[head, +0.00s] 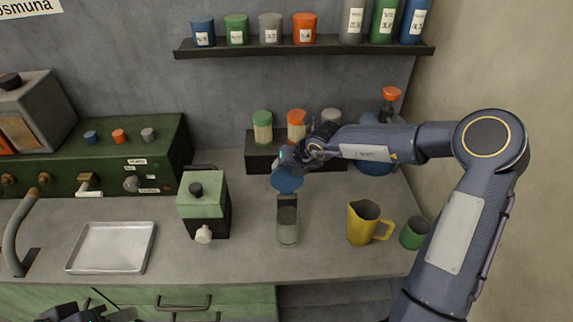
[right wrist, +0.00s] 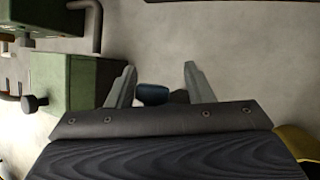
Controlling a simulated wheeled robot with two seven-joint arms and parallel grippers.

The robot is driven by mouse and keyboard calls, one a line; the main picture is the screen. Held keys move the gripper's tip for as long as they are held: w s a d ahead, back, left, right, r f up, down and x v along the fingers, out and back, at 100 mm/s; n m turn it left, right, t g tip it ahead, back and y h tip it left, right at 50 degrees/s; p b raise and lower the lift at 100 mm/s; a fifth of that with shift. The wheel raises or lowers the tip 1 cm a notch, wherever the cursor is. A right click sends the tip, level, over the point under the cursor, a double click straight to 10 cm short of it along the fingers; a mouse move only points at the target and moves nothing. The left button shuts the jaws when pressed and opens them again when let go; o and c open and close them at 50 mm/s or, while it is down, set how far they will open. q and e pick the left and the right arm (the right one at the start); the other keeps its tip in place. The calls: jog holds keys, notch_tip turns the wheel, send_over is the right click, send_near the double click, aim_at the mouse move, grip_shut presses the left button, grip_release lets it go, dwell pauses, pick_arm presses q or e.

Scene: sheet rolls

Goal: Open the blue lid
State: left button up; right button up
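The blue lid (head: 287,180) is a round disc standing raised and tilted behind a small greyish glass jar (head: 288,228) on the counter. A dark piece (head: 287,201) shows between lid and jar; I cannot tell exactly how they join. My right gripper (head: 296,157) is just above and behind the lid in the head view. In the right wrist view its fingers (right wrist: 160,85) are apart, with a small blue part (right wrist: 153,94), likely of the lid, between them. Contact is unclear. My left gripper (head: 90,314) is partly cut off at the bottom left.
A green-and-black box (head: 203,205) stands left of the jar, a metal tray (head: 112,247) farther left. A yellow jug (head: 362,225) and green cup (head: 415,233) stand right. A low rack with shakers (head: 262,128) is behind, under a shelf (head: 305,48). Counter before the jar is clear.

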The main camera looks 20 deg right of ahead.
jog(key=p+v, duration=0.1)
jog(key=v, duration=0.6)
jog(key=shift+s+d+r, duration=0.1)
jog(key=shift+s+r, duration=0.15)
jog(key=shift+r, duration=0.05)
